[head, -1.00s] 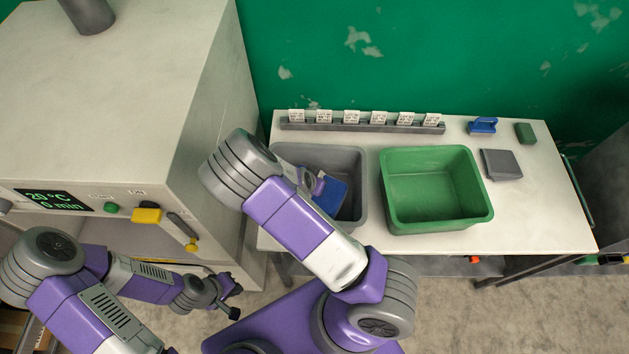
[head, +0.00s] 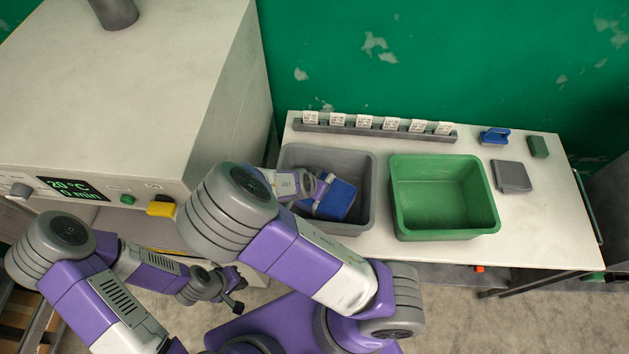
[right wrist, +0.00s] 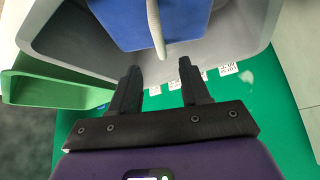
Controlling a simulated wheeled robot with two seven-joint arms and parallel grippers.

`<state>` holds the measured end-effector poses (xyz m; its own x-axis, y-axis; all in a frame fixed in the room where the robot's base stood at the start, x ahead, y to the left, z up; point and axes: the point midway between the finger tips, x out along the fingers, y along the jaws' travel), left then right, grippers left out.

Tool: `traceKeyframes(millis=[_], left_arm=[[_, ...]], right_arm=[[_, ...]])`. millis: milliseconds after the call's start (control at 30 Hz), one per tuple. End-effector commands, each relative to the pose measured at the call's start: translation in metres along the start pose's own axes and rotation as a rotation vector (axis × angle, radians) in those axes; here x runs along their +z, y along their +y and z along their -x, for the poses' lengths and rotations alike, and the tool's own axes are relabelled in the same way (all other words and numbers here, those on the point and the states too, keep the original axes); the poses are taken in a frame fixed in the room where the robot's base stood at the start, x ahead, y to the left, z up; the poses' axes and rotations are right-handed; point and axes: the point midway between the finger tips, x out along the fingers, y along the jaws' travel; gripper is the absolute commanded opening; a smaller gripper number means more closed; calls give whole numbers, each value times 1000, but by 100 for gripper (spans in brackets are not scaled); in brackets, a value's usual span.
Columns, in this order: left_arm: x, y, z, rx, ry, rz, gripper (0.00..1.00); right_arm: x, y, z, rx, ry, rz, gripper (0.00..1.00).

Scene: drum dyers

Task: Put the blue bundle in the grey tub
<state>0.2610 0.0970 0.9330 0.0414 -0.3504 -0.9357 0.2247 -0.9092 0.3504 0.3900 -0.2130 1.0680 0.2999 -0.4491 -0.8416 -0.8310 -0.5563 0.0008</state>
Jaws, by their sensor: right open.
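The blue bundle (head: 338,200) lies inside the grey tub (head: 368,190) on the table. In the right wrist view the bundle (right wrist: 112,22), with a pale band across it, shows beyond my fingertips, inside the grey tub (right wrist: 210,52). My right gripper (right wrist: 158,66) is open and empty, its two fingers apart from the bundle. In the head view my right forearm hides the tub's left part, and the right gripper's fingers are hard to make out there. My left gripper (head: 238,294) is open and empty, low beside the machine, away from the tub.
A green tub (head: 445,228) stands right of the grey one. A rack of white labels (head: 375,127) runs along the back. A blue-handled item (head: 495,136), a green block (head: 538,147) and a grey folded piece (head: 512,176) lie right. The machine (head: 150,90) stands left.

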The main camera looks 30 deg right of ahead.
Motion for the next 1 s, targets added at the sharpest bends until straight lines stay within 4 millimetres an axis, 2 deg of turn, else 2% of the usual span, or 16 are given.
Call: traceKeyframes(millis=[100, 267, 1000], left_arm=[[0, 2, 4, 0, 0, 0, 0], [0, 2, 6, 0, 0, 0, 0], [0, 2, 6, 0, 0, 0, 0]], right_arm=[[0, -1, 15, -1, 1, 2, 46], [0, 0, 23, 0, 1, -1, 46], [0, 0, 24, 0, 0, -1, 46]])
